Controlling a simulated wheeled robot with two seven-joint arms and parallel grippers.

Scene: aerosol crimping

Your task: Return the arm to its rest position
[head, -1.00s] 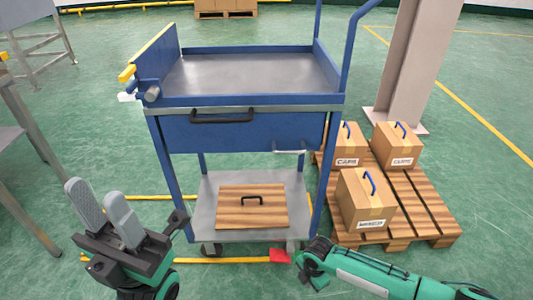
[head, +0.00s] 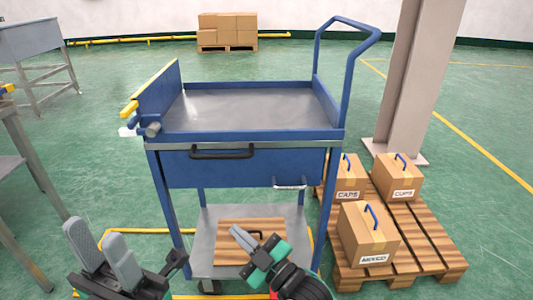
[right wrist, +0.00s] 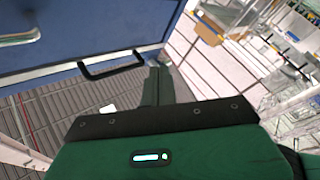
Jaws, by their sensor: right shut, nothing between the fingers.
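My right gripper (head: 237,233) is shut and empty. In the head view it shows in front of the cart's lower shelf, over part of the wooden lid there. In the right wrist view its grey fingers (right wrist: 157,70) lie together near the black handle (right wrist: 112,66) of the blue drawer; I cannot tell whether they touch. My left gripper (head: 93,236) is at the lower left of the head view, its two grey fingers apart with nothing between them.
A blue cart (head: 240,134) with a bare top tray stands directly ahead. A wooden lid (head: 232,255) lies on its lower shelf. At right, a wooden pallet (head: 418,240) carries three cartons beside a column (head: 408,85). A grey table (head: 30,40) stands far left.

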